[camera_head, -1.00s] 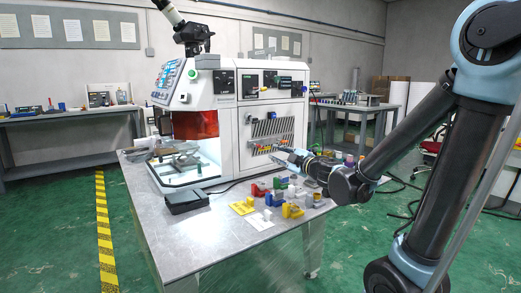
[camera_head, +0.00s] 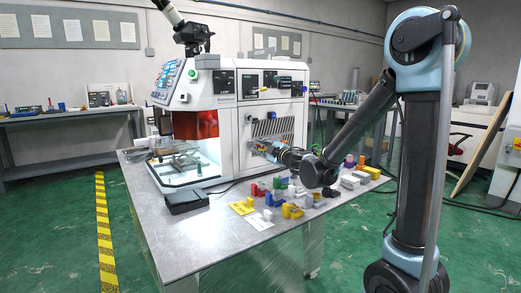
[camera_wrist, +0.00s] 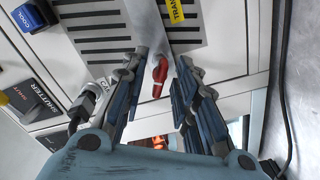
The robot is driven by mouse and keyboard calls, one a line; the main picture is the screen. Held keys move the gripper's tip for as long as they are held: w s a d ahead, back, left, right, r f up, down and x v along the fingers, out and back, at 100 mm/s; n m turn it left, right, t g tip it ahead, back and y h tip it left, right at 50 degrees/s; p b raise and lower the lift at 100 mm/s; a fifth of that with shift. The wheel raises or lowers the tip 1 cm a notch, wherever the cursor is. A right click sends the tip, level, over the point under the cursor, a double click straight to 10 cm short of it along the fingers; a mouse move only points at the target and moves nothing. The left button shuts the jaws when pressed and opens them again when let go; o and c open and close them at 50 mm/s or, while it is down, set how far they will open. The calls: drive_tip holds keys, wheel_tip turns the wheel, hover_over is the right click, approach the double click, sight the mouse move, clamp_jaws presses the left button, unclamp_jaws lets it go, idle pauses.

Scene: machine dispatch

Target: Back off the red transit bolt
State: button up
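The red transit bolt (camera_wrist: 160,76) sticks out near the lower edge of the white machine's panel, beside a vent grille and below a yellow label (camera_wrist: 175,10) whose text begins "TRAN". My gripper (camera_wrist: 162,60) is open in the wrist view, with one finger on each side of the bolt and visible gaps between. In the head view my gripper (camera_head: 262,148) is at the side face of the white machine (camera_head: 228,130), by its lower vent; the bolt cannot be made out there.
Several coloured blocks and parts lie on the table (camera_head: 165,235) below my arm.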

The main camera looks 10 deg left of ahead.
drive_tip(key=shift+w+a, duration=0.2)
drive_tip(key=shift+a, duration=0.1)
clamp_jaws()
drive_tip(key=shift+s+n, duration=0.2)
drive_tip(key=shift+n, duration=1.4)
idle(1.7)
drive_tip(key=shift+n, duration=0.6)
drive_tip(key=shift+f+n, duration=0.1)
drive_tip(key=shift+n, duration=0.8)
